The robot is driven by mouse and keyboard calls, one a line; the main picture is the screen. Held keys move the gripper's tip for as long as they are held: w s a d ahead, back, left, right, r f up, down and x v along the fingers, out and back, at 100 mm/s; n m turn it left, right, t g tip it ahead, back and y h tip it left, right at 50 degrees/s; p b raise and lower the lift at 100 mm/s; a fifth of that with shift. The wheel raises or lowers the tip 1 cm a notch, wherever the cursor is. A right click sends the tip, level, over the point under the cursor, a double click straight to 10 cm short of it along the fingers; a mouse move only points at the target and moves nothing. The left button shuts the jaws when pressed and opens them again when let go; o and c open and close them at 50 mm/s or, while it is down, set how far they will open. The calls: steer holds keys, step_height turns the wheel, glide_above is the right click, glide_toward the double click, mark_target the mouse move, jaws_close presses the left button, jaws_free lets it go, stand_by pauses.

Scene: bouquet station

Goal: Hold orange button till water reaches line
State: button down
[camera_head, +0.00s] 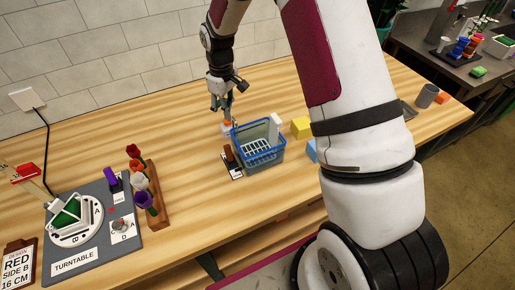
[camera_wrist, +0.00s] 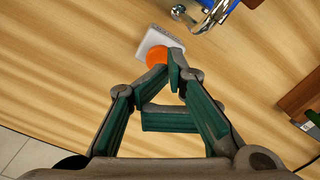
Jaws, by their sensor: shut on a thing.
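The orange button (camera_head: 229,122) sits on a small pale base beside the left back corner of the blue-rimmed container (camera_head: 262,160). My gripper (camera_head: 222,108) points down right at the button. In the wrist view my gripper's fingertips (camera_wrist: 165,76) are close together at the edge of the orange button (camera_wrist: 157,56), which they partly hide. The exact contact is hard to see. The pale base (camera_wrist: 160,40) shows beyond them. A corner of the blue container (camera_wrist: 222,12) shows at the top, with a shiny metal part beside it. I cannot make out a water level or line.
A brown item on a label card (camera_head: 231,160) stands left of the container. Yellow (camera_head: 300,127) and blue (camera_head: 311,151) blocks lie to its right. A flower rack (camera_head: 148,190) and turntable (camera_head: 75,222) stand at the left. The wall runs behind; wood between is clear.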

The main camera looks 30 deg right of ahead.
steer(key=shift+f, duration=0.25)
steer(key=shift+f, duration=0.35)
steer(key=shift+f+b, duration=0.35)
steer(key=shift+f, duration=0.45)
stand_by(6.6)
